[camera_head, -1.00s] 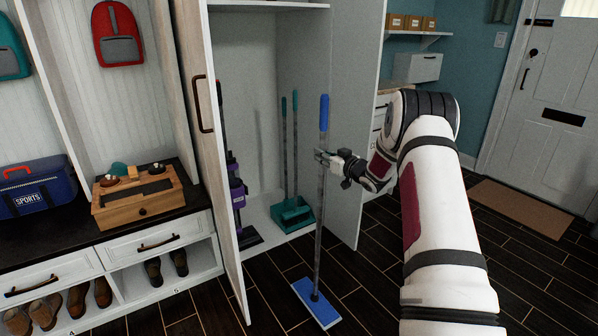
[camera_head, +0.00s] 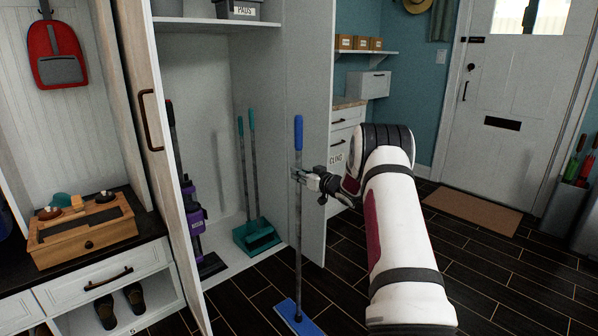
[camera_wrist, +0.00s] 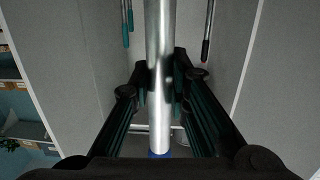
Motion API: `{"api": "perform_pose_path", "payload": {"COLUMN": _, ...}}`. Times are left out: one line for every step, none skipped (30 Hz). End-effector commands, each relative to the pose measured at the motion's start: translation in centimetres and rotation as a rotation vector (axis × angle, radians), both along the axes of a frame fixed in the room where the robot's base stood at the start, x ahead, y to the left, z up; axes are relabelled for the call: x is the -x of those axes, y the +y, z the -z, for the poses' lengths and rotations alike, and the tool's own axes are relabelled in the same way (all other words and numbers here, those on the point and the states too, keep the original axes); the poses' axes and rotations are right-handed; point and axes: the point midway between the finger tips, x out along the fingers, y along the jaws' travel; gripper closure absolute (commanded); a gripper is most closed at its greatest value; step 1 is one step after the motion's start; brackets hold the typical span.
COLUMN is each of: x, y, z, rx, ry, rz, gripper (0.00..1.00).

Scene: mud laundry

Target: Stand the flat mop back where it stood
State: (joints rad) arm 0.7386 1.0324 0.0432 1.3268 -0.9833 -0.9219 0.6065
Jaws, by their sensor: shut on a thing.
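The flat mop has a grey pole (camera_head: 298,225), a blue grip (camera_head: 298,132) at the top and a blue flat head (camera_head: 299,318) low in the head view. It is upright in front of the open tall cabinet (camera_head: 222,110). My gripper (camera_head: 299,178) is shut on the pole, below the blue grip. In the wrist view my gripper (camera_wrist: 160,90) has a finger on each side of the pole (camera_wrist: 159,45). Whether the head touches the floor I cannot tell.
Inside the cabinet stand a teal dustpan and broom set (camera_head: 257,236) and a purple stick vacuum (camera_head: 194,215). The cabinet's left door (camera_head: 150,130) is open. A wooden box (camera_head: 82,232) sits on the bench at left. Dark floor is clear at right, before a doormat (camera_head: 472,212).

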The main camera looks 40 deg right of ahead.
Motion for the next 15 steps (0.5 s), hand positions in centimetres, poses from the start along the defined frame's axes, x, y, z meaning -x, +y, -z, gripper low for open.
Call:
{"api": "perform_pose_path", "payload": {"x": -0.05, "y": -0.03, "z": 0.24, "rx": 0.001, "ry": -0.003, "rz": 0.0, "gripper": 1.0}}
{"api": "perform_pose_path", "payload": {"x": -0.04, "y": -0.03, "z": 0.33, "rx": 0.001, "ry": -0.003, "rz": 0.0, "gripper": 1.0}}
{"api": "perform_pose_path", "payload": {"x": -0.03, "y": -0.03, "z": 0.39, "rx": 0.001, "ry": -0.003, "rz": 0.0, "gripper": 1.0}}
{"api": "perform_pose_path", "payload": {"x": -0.03, "y": -0.03, "z": 0.41, "rx": 0.001, "ry": -0.003, "rz": 0.0, "gripper": 1.0}}
{"api": "perform_pose_path", "payload": {"x": -0.02, "y": -0.03, "z": 0.41, "rx": 0.002, "ry": -0.004, "rz": 0.0, "gripper": 1.0}}
{"api": "perform_pose_path", "payload": {"x": -0.03, "y": -0.03, "z": 0.38, "rx": 0.002, "ry": -0.004, "rz": 0.0, "gripper": 1.0}}
{"api": "perform_pose_path", "payload": {"x": -0.02, "y": -0.03, "z": 0.37, "rx": 0.002, "ry": -0.004, "rz": 0.0, "gripper": 1.0}}
{"api": "perform_pose_path", "payload": {"x": -0.02, "y": -0.03, "z": 0.35, "rx": 0.002, "ry": -0.004, "rz": 0.0, "gripper": 1.0}}
{"api": "perform_pose_path", "payload": {"x": -0.02, "y": -0.02, "z": 0.34, "rx": 0.002, "ry": -0.004, "rz": 0.0, "gripper": 1.0}}
{"api": "perform_pose_path", "payload": {"x": -0.02, "y": -0.02, "z": 0.34, "rx": 0.002, "ry": -0.004, "rz": 0.0, "gripper": 1.0}}
{"api": "perform_pose_path", "payload": {"x": -0.02, "y": -0.02, "z": 0.34, "rx": 0.002, "ry": -0.004, "rz": 0.0, "gripper": 0.79}}
{"api": "perform_pose_path", "payload": {"x": -0.02, "y": -0.02, "z": 0.33, "rx": 0.002, "ry": -0.004, "rz": 0.0, "gripper": 0.7}}
{"api": "perform_pose_path", "payload": {"x": -0.02, "y": -0.02, "z": 0.34, "rx": 0.002, "ry": -0.004, "rz": 0.0, "gripper": 0.63}}
{"api": "perform_pose_path", "payload": {"x": -0.02, "y": -0.02, "z": 0.35, "rx": 0.002, "ry": -0.003, "rz": 0.0, "gripper": 0.6}}
{"api": "perform_pose_path", "payload": {"x": -0.01, "y": -0.02, "z": 0.38, "rx": 0.002, "ry": -0.003, "rz": 0.0, "gripper": 0.6}}
